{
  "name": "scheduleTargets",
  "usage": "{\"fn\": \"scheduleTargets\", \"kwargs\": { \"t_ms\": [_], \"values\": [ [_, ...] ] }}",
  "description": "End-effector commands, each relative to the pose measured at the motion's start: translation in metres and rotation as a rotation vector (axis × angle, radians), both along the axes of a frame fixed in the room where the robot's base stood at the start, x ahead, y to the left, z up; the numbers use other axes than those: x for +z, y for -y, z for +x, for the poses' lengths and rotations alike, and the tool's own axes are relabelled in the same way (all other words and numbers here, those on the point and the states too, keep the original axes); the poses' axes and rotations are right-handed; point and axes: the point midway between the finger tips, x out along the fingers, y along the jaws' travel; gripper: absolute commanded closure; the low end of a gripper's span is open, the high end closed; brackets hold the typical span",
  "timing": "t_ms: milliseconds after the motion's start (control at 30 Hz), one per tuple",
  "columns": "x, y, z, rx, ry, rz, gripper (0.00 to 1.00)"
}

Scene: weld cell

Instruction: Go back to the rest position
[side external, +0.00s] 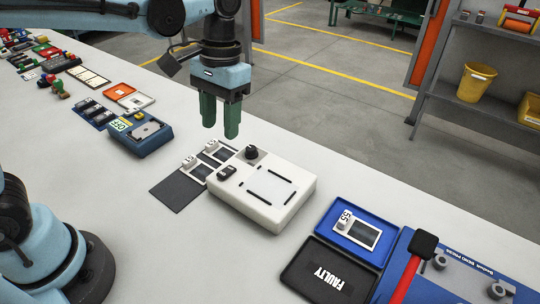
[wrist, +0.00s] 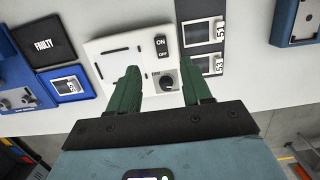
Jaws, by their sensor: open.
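My gripper (side external: 220,130) has two green fingers, spread apart and pointing down with nothing between them. It hangs above the worktable, near the back left of a white test box (side external: 285,212). In the wrist view the fingers (wrist: 160,72) overlap the white box (wrist: 112,50). The box's black knob (wrist: 165,81) shows between the fingers, and its ON/OFF switch (wrist: 161,46) lies just beyond. The finger tips look clear of the box.
Two display modules, 51 (wrist: 198,33) and 53 (wrist: 208,65), lie on a dark mat (side external: 176,196). A blue tray (side external: 326,217) holds another module. A black FAULTY tray (side external: 300,277) and red-handled tool (side external: 408,277) are at right. A blue device (side external: 142,140) stands left.

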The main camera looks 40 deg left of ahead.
Motion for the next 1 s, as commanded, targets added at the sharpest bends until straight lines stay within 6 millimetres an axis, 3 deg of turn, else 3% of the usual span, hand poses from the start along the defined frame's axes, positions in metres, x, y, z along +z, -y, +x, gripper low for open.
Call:
{"fn": "scheduleTargets", "kwargs": {
  "t_ms": [200, 633, 1000],
  "values": [
    [0.013, 0.0, 0.002, 0.0, 0.0, 0.0, 0.51],
    [0.014, -0.003, 0.0, 0.002, 0.018, -0.004, 0.51],
    [0.007, -0.04, -0.026, 0.01, 0.355, -0.037, 0.51]
  ]
}}
